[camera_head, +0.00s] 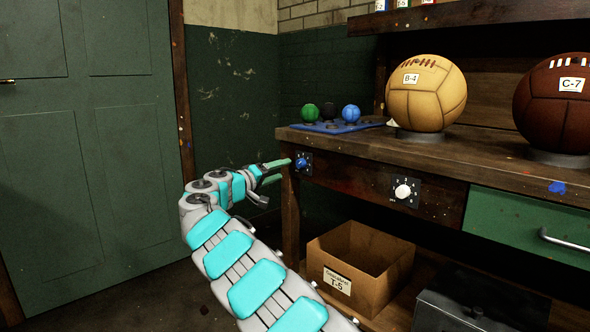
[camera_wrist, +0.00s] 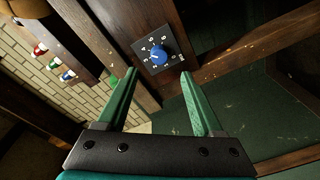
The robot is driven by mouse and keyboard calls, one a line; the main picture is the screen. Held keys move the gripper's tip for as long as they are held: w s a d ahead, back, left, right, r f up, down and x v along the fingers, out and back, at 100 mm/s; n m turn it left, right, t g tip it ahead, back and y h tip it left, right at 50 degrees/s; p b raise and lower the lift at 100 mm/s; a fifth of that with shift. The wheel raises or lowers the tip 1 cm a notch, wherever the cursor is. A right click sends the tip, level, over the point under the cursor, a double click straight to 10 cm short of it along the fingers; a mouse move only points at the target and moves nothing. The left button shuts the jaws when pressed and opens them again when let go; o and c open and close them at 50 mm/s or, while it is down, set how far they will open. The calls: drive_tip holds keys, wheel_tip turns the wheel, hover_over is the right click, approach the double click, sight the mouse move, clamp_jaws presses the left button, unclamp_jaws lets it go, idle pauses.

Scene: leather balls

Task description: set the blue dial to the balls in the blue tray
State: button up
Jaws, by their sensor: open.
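The blue dial (camera_head: 301,163) is a round knob on a dark plate with white marks, at the left end of the workbench front. It also shows in the wrist view (camera_wrist: 158,55), where I cannot clearly read its setting. My gripper (camera_wrist: 159,72) is open and empty, its green fingers pointing at the dial from either side and apparently short of it. In the head view my gripper (camera_head: 282,170) is just left of the dial. The blue tray (camera_head: 340,130) on the bench's back left holds a green ball (camera_head: 309,112), a black ball (camera_head: 328,111) and a blue ball (camera_head: 351,113).
A white dial (camera_head: 403,191) sits right of the blue one. A tan ball (camera_head: 426,93) and a brown ball (camera_head: 556,104) stand on the workbench (camera_head: 470,152). Below are a cardboard box (camera_head: 375,282) and a green drawer (camera_head: 520,222). A green door (camera_head: 85,150) is at left.

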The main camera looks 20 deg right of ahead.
sight(298, 164)
drive_tip(key=shift+p+x, duration=0.3)
drive_tip(key=shift+x, duration=3.5)
drive_tip(key=shift+s, duration=0.1)
clamp_jaws()
